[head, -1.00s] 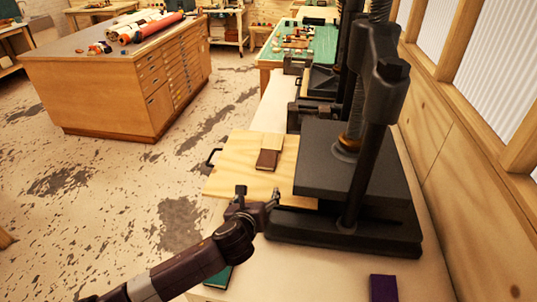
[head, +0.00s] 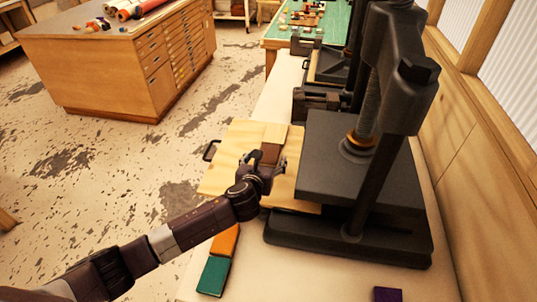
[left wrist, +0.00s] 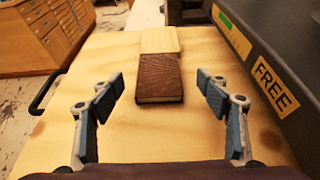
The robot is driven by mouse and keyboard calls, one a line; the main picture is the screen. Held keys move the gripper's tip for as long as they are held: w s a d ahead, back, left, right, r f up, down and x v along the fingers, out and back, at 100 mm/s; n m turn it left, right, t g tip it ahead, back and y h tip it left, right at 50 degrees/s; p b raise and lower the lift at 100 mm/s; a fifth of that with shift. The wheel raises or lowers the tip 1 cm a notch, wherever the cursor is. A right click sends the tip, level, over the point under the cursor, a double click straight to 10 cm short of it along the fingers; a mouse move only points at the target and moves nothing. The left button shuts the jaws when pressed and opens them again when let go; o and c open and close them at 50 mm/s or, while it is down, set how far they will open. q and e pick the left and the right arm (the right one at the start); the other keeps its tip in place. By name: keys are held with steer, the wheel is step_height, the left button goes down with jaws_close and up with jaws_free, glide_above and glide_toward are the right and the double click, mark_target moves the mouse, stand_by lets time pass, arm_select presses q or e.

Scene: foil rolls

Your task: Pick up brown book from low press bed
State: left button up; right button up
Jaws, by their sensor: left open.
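The brown book (left wrist: 158,77) lies flat on the pale wooden board (left wrist: 90,62) of the low press bed, its far end against a light wood block (left wrist: 159,40). In the head view the brown book (head: 270,153) is partly hidden by my left gripper (head: 263,160). The left gripper (left wrist: 157,98) is open and empty, its blue-padded fingers on either side of the book's near end with gaps at both sides. Whether the fingertips are level with the book is hard to tell. My right gripper is out of view.
The black press (head: 350,190) stands close to the right of the board; its side carries a "FREE" label (left wrist: 271,84). Orange (head: 224,239), green (head: 213,276) and purple (head: 387,294) books lie on the near bench. A wooden drawer cabinet (head: 120,65) stands at the back left.

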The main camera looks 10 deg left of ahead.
mark_target(268, 154)
arm_select(q)
steer(key=x, duration=0.3)
steer(key=shift+a+f+p, duration=0.15)
steer(key=shift+f+p, duration=0.1)
steer(key=shift+p, duration=0.05)
steer(key=shift+w+f, duration=0.15)
steer(key=shift+w, duration=0.05)
steer(key=shift+w+f, duration=0.15)
steer(key=shift+w, duration=0.2)
steer(key=c, duration=1.3)
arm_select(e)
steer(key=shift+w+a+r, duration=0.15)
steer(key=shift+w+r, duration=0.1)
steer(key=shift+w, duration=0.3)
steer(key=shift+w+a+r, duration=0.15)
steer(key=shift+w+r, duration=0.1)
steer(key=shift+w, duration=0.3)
